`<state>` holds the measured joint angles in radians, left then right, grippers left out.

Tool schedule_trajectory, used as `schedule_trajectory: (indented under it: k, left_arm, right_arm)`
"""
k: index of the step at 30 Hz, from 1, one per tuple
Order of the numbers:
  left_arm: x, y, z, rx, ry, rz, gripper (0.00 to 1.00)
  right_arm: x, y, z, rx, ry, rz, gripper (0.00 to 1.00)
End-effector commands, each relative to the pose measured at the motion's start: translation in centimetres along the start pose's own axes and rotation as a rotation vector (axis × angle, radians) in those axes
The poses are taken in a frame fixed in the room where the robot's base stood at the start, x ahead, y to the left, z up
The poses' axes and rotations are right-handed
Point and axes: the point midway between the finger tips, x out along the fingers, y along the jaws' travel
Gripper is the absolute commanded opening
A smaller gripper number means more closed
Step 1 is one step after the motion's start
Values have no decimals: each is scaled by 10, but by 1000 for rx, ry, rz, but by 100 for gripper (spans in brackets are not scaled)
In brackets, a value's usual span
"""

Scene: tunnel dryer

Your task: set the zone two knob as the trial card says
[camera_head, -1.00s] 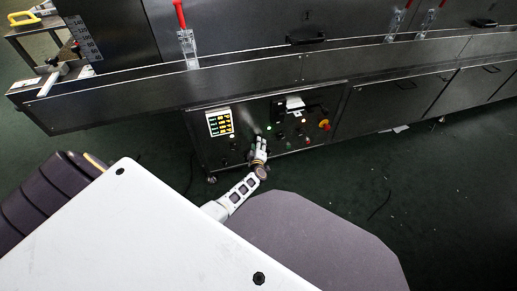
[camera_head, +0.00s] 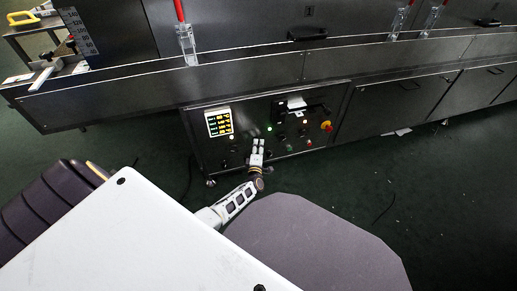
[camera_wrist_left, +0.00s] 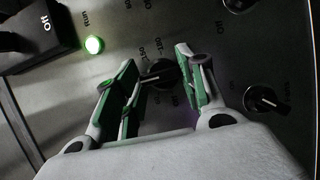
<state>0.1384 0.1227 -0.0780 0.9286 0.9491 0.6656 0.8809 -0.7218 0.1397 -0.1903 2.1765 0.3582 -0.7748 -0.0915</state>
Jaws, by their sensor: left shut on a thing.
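My left gripper (camera_head: 257,146) reaches the low control panel (camera_head: 205,160) of the dryer. In the left wrist view its two green-padded fingers (camera_wrist_left: 160,82) stand on either side of a black dial knob (camera_wrist_left: 160,75) and are shut on it. Numbers are printed around this knob, but its zone name is not readable. A second black knob (camera_wrist_left: 265,99) with a pale pointer sits to the right, clear of the fingers. A display (camera_head: 219,122) shows several lines of yellow and green figures, too small to read. I cannot make out the trial card. My right gripper is out of view.
A lit green lamp (camera_wrist_left: 94,44) and a black box (camera_wrist_left: 35,35) are left of the fingers. A red emergency button (camera_head: 327,126) is at the panel's right. A long metal ledge (camera_head: 250,65) runs above the panel. The dark floor in front is largely clear.

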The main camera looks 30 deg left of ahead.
Motion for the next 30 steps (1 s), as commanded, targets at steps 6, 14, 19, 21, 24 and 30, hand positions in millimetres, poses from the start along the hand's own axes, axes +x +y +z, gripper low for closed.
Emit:
schedule_trajectory:
  k: [6, 14, 19, 21, 24, 30]
  left_arm:
    - [0, -2, -1, -104, 0, 42, 16]
    - [-1, -4, -1, -224, 1, 90, 16]
    - [-1, -4, -1, -282, 1, 115, 16]
    - [-1, -4, -1, -300, 1, 122, 16]
    - [-1, -4, -1, -320, 1, 129, 16]
    - [-1, -5, -1, -336, 2, 136, 16]
  right_arm:
    - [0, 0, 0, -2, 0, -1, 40]
    - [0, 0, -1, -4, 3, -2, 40]
    - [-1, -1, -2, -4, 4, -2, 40]
    - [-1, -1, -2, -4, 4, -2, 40]
    - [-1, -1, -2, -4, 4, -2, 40]
    - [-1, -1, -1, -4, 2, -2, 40]
